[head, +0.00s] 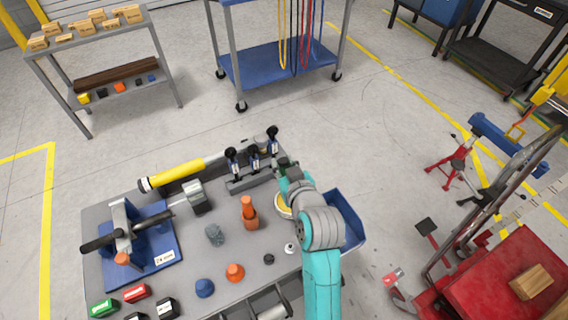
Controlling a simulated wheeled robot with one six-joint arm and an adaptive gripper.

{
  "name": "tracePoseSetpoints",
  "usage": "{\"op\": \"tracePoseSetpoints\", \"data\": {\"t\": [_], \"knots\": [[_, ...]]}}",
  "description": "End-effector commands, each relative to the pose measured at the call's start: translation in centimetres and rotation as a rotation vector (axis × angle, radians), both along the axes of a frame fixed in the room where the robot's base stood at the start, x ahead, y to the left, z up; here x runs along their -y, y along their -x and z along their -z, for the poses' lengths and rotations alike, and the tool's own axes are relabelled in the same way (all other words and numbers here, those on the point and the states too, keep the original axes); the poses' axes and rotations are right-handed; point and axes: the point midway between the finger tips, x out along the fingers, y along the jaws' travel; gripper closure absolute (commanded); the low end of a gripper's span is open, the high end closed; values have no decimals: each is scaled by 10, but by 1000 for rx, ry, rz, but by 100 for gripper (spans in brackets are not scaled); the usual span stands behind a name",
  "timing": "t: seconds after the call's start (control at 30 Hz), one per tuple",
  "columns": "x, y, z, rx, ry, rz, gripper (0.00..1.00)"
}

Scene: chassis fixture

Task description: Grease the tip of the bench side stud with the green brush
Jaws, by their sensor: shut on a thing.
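My gripper (284,170) is at the far right part of the grey bench, beside the row of black-handled clamps. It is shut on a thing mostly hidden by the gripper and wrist. A dark green patch shows at the jaws, which fits the green brush (283,162), but its bristles cannot be made out. A round yellowish tin (283,207) is partly hidden under my wrist. A blue fixture plate (160,257) at the left carries a grey upright and a dark rod (168,213). I cannot tell which part is the bench side stud.
The grey bench (215,270) also holds a yellow-handled tool (178,176), an orange bottle-like thing (248,212), a grey block (197,196) and several small caps and boxes. A blue bin (342,215) is at the right edge. Shelves and a blue cart (275,65) stand behind.

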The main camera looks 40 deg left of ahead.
Motion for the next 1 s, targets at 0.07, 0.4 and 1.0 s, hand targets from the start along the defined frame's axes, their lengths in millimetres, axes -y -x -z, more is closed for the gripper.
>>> {"op": "tracePoseSetpoints", "data": {"t": [0.07,0.4,1.0], "knots": [[0,0,1,0,0,0,100],[0,0,4,0,0,0,100],[0,0,10,0,0,0,100]]}}
